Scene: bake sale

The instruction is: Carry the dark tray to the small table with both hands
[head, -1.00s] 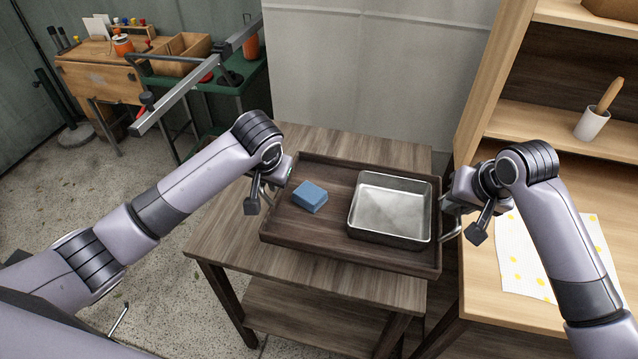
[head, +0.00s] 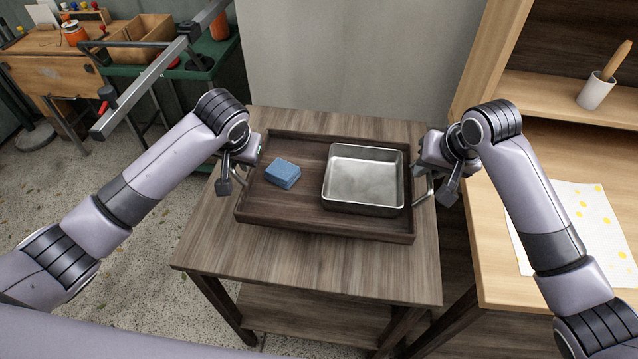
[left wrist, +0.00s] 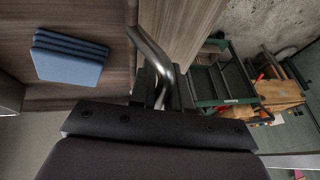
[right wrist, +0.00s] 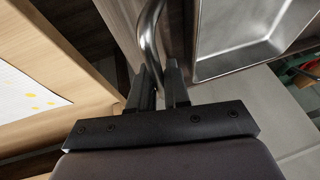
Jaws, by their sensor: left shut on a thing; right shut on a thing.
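The dark wooden tray (head: 290,216) is over the small wooden table (head: 300,262) in the head view. I cannot tell whether it rests on the top or hangs just above it. A blue folded stack (head: 283,174) and a metal pan (head: 364,178) sit in it. My left gripper (head: 242,172) is at the tray's left end, shut on its metal handle (left wrist: 150,48). My right gripper (head: 428,186) is at the right end, shut on the other handle (right wrist: 149,35). The fingertips are partly hidden in the head view.
A light wood shelf unit (head: 510,288) stands close on the right, with a dotted cloth (head: 560,215) and a white cup (head: 596,92). A green cart (head: 185,75) and a workbench (head: 45,75) stand at the back left. The table's front part is bare.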

